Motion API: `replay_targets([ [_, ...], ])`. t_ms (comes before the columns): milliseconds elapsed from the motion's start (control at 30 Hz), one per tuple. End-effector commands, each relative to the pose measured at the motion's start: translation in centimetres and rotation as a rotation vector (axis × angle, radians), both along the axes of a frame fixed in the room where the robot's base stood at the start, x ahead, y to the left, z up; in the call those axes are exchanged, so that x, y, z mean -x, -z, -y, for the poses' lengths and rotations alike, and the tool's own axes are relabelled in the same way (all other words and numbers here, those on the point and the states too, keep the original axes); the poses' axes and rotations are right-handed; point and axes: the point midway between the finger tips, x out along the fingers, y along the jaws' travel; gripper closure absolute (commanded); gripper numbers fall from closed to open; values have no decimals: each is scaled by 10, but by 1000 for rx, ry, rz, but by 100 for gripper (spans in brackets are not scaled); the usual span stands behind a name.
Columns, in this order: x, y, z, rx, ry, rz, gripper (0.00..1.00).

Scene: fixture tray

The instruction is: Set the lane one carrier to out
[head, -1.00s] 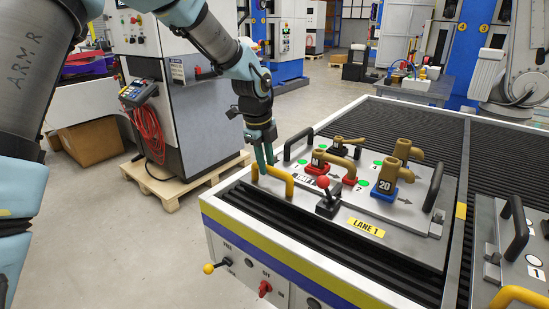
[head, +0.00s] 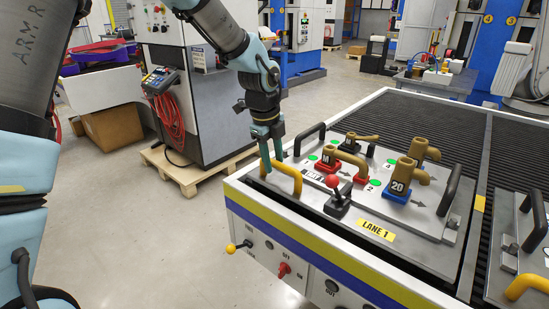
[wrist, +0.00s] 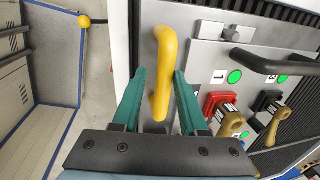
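The lane one carrier (head: 420,232) is a grey plate on the dark ribbed bed, with a yellow "LANE 1" label (head: 375,230). A yellow bar handle (head: 288,177) stands at its left end; it also shows in the wrist view (wrist: 166,60). My gripper (head: 271,165) is at this handle. In the wrist view its green fingers (wrist: 159,78) stand open on either side of the handle, with a visible gap on the left. The right finger is very near the bar; contact is unclear. A red-knobbed lever (head: 336,192) stands on the carrier's front part.
The carrier bears brown pipe fittings (head: 402,172) and black handles (head: 450,189). The front panel has a yellow-knobbed free/lock lever (head: 232,248), a red off/on switch (head: 284,269) and an out button (head: 331,287). A second carrier (head: 512,250) is at right.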

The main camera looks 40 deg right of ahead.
Motion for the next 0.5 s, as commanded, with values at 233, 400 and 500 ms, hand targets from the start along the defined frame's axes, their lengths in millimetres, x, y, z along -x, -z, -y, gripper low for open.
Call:
replay_targets([
  [233, 0, 0, 0, 1, 0, 0, 43],
  [400, 0, 0, 1, 3, 0, 1, 43],
  [500, -1, -4, 1, 5, 0, 2, 43],
])
